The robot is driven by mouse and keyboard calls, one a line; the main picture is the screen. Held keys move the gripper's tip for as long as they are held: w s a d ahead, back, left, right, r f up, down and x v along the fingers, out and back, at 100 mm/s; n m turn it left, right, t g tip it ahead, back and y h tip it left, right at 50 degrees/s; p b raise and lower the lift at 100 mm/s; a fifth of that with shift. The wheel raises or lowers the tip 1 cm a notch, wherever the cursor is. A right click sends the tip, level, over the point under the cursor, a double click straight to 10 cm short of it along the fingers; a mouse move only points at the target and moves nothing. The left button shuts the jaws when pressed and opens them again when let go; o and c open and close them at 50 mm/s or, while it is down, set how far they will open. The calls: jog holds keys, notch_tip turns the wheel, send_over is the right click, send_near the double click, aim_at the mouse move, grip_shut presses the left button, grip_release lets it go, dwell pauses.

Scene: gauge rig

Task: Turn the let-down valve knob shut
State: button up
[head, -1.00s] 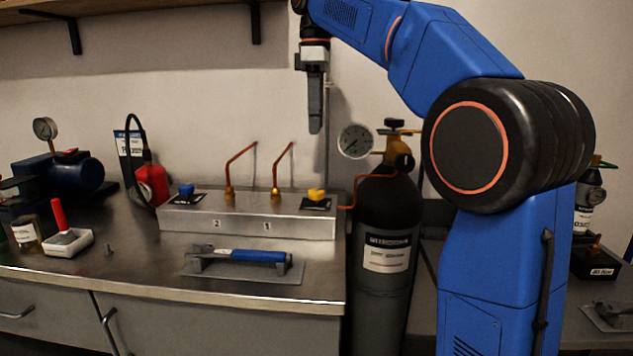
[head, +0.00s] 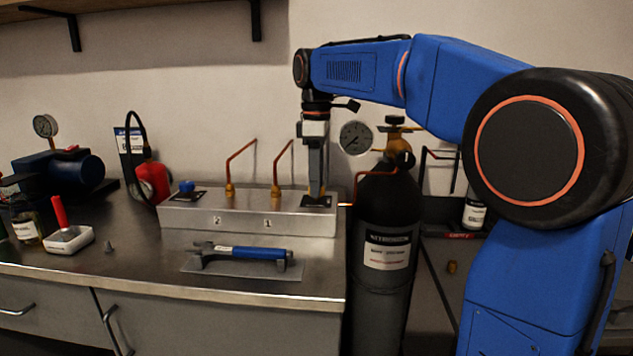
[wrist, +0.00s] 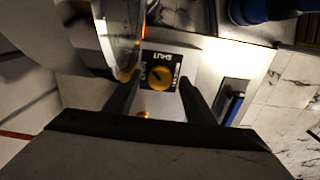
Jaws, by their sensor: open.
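The metal valve box (head: 240,222) stands on the bench with a blue knob (head: 187,187) at its left end. A yellow knob (wrist: 159,76) on a black plate (wrist: 174,60) sits at its right end. The plate's top edge reads SHUT; the other lettering is hard to read, and I cannot tell where the knob points. My gripper (head: 316,198) points down over the right end and mostly hides the yellow knob in the head view. In the wrist view my open gripper (wrist: 160,84) has one finger on each side of the yellow knob; contact is not clear.
Two copper tubes (head: 278,170) rise from the box left of my gripper. A black gas cylinder (head: 388,215) with a dial gauge (head: 355,138) stands close on the right. A blue-handled tool (head: 245,253) lies in front of the box.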

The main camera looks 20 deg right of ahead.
jog(key=shift+f, duration=0.3)
jog(key=shift+c, duration=0.6)
jog(key=c, duration=1)
jog(key=shift+o, duration=0.2)
jog(key=shift+m, duration=1.5)
jog(key=o, duration=1.1)
jog(key=shift+r, duration=0.1)
